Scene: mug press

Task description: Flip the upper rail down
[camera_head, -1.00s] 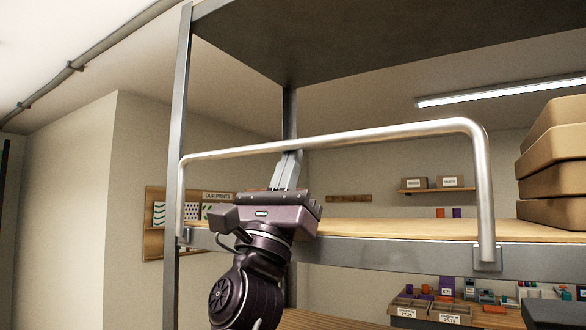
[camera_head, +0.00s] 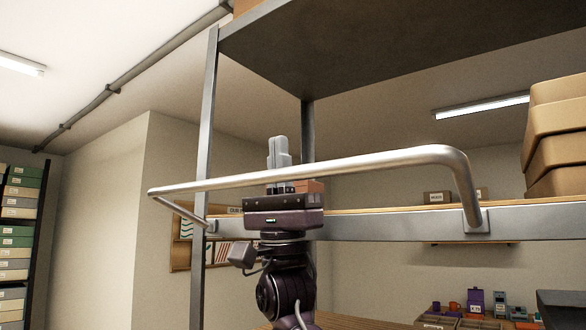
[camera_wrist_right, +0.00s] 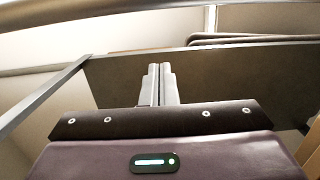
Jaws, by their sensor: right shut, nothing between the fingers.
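The upper rail (camera_head: 340,168) is a bent silver tube, hinged at brackets on the front edge of the upper shelf (camera_head: 360,226). In the head view it tilts out from the shelf toward me, its long bar still above the shelf edge. My right gripper (camera_head: 278,140) points up behind the bar, fingers shut and empty, with the bar crossing in front of its fingers. I cannot tell whether they touch. In the right wrist view the shut fingers (camera_wrist_right: 160,68) point up, and the rail (camera_wrist_right: 100,10) crosses the top. My left gripper is not in view.
Tan bins (camera_head: 556,135) are stacked on the shelf at the right. A dark upper board (camera_head: 400,55) and a grey post (camera_head: 207,130) frame the shelf. A rack of boxes (camera_head: 20,230) stands far left. The space in front of the rail looks clear.

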